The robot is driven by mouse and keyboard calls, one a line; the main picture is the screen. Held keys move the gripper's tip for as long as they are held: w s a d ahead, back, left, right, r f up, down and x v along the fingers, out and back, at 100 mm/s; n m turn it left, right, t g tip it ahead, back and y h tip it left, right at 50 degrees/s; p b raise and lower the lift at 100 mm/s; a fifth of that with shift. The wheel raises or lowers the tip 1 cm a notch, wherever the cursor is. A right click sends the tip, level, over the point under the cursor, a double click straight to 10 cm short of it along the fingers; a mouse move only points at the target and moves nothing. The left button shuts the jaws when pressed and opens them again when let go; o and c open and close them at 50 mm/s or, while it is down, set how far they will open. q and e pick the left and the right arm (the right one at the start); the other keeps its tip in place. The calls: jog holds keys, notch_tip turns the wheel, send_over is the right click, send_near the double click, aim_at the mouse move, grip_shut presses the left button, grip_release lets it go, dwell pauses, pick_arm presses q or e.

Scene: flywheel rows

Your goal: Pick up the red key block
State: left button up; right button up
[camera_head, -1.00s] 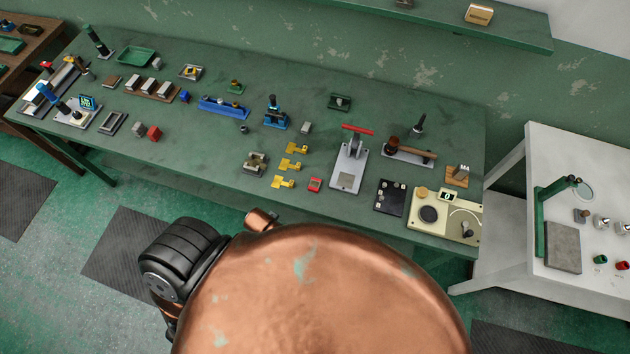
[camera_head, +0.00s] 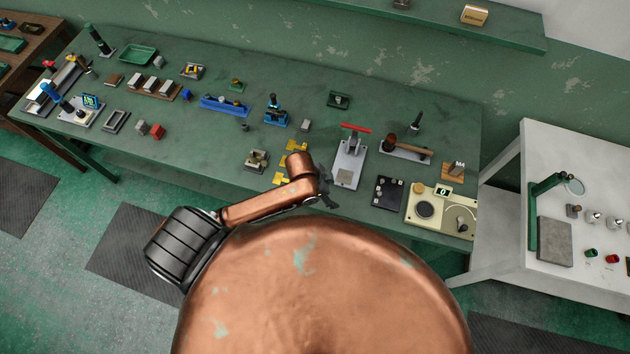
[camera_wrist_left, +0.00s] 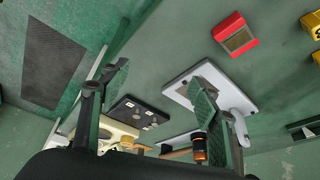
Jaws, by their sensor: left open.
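A red block (camera_wrist_left: 236,36) with a tan-grey inset face lies on the green bench in the left wrist view, at the upper right. In the head view my left arm and gripper hide this block. My left gripper (camera_head: 328,200) is over the bench's front edge there, left of the black panel. In the left wrist view its two fingers (camera_wrist_left: 160,88) are apart with nothing between them, and the red block lies beyond them to the right. My right gripper is not in view.
A grey-based press with a red handle (camera_head: 352,160) stands close to my left gripper; its base (camera_wrist_left: 210,90) shows behind a finger. Yellow pieces (camera_head: 293,147) lie left of it. A black panel (camera_head: 389,193) and a cream device (camera_head: 440,208) lie right.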

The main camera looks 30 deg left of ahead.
pick_arm(q)
jog(key=m, duration=0.1)
jog(key=w+m+g, duration=0.1)
jog(key=w+a+m+y, duration=0.1)
jog(key=shift+w+r+g, duration=0.1)
jog(key=shift+r+g, duration=0.3)
jog(key=a, duration=0.3)
jog(key=w+a+r+m+g+y, duration=0.1)
jog(key=a, duration=0.1)
jog(key=a+m+y, duration=0.1)
jog(key=a, duration=0.2)
jog(key=shift+w+a+r+g+p, duration=0.15)
jog(key=shift+a+r+g+p, duration=0.15)
notch_tip(320, 180, down, 2)
jog(key=shift+f, duration=0.2)
jog(key=f, duration=0.3)
jog(key=f+p, duration=0.1)
jog(key=shift+w+d+f, duration=0.15)
jog(key=shift+w+d, duration=0.1)
jog(key=shift+d, duration=0.05)
jog(key=shift+f, duration=0.45)
jog(key=shift+c, duration=0.7)
jog(key=c, duration=1.4)
